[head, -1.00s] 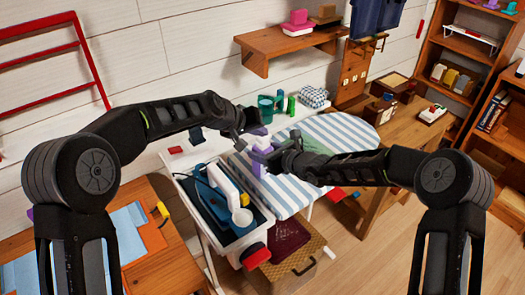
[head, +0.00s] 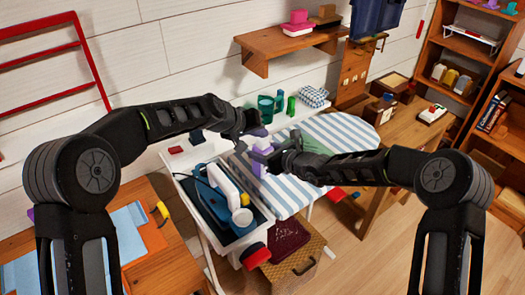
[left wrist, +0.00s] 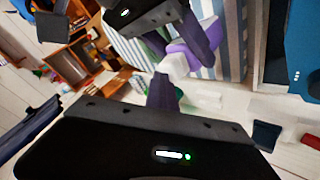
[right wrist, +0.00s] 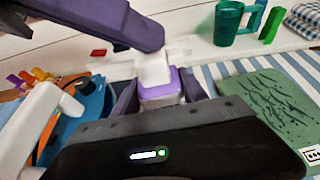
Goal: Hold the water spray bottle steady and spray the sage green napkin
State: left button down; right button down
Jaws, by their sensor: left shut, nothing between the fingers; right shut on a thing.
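The spray bottle (head: 258,161) is purple with a white top and stands over the striped ironing board. My right gripper (head: 272,159) is shut on its body; the right wrist view shows the purple body (right wrist: 160,93) between the fingers. My left gripper (head: 257,132) is shut and empty, with its fingertips right beside the bottle's white top (right wrist: 153,68). I cannot tell whether they touch it. The sage green napkin (right wrist: 265,105) lies flat on the board with dark leaf marks; in the head view (head: 312,145) it is partly hidden behind my right gripper.
The striped ironing board (head: 345,133) lies under both grippers. A white and blue iron (head: 222,188) stands in a tray to the left. A green mug (head: 265,107) and a checked cloth bundle (head: 313,97) stand on the white ledge behind. A wicker basket (head: 302,262) is below.

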aim_at(260, 140)
pick_arm(q)
jog(key=shift+s+a+f, duration=0.1)
jog(key=shift+a+f, duration=0.05)
jog(key=shift+f, duration=0.3)
jog(key=shift+s+a+f, duration=0.1)
jog(key=shift+a+f, duration=0.05)
jog(key=shift+f, duration=0.3)
jog(key=shift+s+d+r, duration=0.1)
jog(key=shift+d+r, duration=0.05)
jog(key=shift+r, duration=1.5)
jog(key=shift+d+r, duration=0.1)
jog(key=shift+r, duration=2.55)
